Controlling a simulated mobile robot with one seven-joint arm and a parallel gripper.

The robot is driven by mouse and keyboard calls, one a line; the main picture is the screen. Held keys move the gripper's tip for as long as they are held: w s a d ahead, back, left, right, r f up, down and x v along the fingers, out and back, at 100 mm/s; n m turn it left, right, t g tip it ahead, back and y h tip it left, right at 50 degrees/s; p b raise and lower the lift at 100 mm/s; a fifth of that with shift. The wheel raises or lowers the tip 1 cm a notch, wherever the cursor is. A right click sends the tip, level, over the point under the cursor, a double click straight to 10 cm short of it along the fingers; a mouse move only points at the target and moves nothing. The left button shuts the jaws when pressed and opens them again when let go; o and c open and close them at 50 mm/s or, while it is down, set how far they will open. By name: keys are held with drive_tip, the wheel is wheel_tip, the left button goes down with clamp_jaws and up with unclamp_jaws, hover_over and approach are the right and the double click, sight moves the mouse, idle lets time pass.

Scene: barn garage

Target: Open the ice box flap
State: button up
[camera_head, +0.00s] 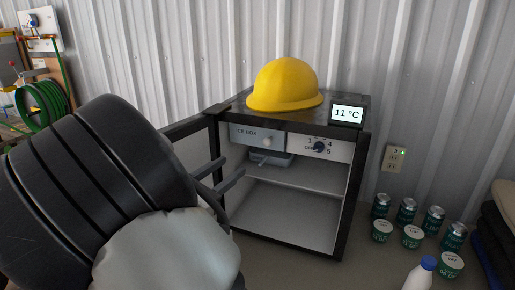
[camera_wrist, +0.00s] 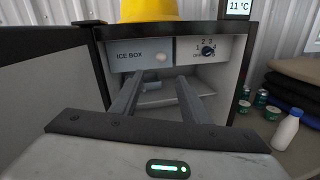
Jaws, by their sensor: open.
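The ice box flap (camera_head: 258,137) is a grey panel marked ICE BOX with a round pale knob (camera_head: 267,141), at the upper left inside a small black fridge (camera_head: 340,190). The flap looks closed, and it also shows in the wrist view (camera_wrist: 135,56). The fridge door (camera_wrist: 50,85) stands open to the left. My gripper (camera_head: 231,172) is open and empty, in front of the fridge opening and below the flap. In the wrist view its two fingers (camera_wrist: 157,85) point towards the fridge, apart from each other. They appear clear of the knob.
A yellow hard hat (camera_head: 284,85) and an 11 °C display (camera_head: 347,113) sit on the fridge. A dial (camera_head: 319,147) is right of the flap. Several cans and tubs (camera_head: 412,236) and a white bottle (camera_head: 420,274) stand to the right. The fridge's lower space is empty.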

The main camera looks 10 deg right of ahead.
sight(265, 144)
drive_tip(key=b+x, duration=0.1)
drive_tip(key=x, duration=1.5)
drive_tip(key=shift+w+d, duration=0.15)
drive_tip(key=shift+d, duration=0.2)
clamp_jaws()
